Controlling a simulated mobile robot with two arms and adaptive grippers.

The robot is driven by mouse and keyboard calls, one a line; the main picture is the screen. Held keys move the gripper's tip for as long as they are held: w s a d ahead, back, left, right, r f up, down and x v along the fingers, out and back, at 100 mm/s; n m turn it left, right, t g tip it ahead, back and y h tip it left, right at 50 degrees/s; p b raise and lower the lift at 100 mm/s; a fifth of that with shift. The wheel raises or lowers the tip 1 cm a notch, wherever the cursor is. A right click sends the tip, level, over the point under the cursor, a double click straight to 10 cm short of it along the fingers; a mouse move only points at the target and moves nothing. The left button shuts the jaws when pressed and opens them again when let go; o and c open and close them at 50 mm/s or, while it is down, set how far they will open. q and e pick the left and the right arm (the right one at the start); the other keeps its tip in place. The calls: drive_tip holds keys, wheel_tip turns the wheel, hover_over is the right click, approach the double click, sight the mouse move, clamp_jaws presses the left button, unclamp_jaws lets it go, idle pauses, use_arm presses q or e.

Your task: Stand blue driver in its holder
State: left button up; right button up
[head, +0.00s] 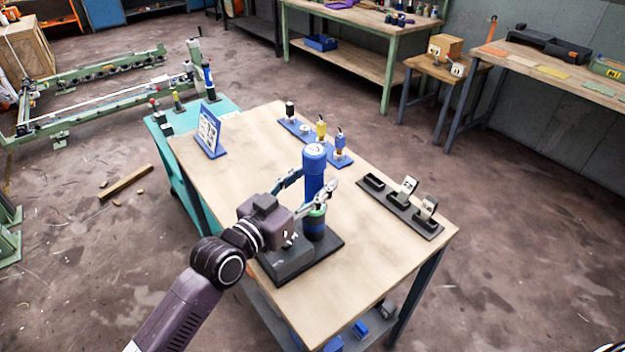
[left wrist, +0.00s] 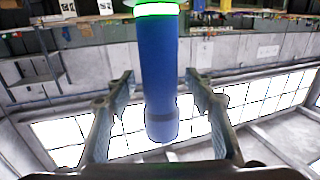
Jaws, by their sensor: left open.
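The blue driver (head: 313,160) is a tall blue cylinder. It stands upright, with its lower end at the black cup of the dark holder (head: 327,246) near the table's front. A green ring shows around its lower part. My left gripper (head: 316,181) is open, with one finger on each side of the driver. In the left wrist view the driver (left wrist: 160,60) runs between the two open fingers (left wrist: 159,76), with gaps visible on both sides. How deep its lower end sits in the cup is hidden.
The wooden table (head: 250,150) also bears a blue stand with a white panel (head: 209,130), a blue rack with several small tools (head: 318,142) at the back, and a dark tray with upright pieces (head: 402,207) at the right. Bare tabletop lies between them.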

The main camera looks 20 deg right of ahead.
use_arm(q)
drive_tip(key=shift+f, duration=0.3)
drive_tip(key=v, duration=1.2)
drive_tip(key=shift+r, duration=0.25)
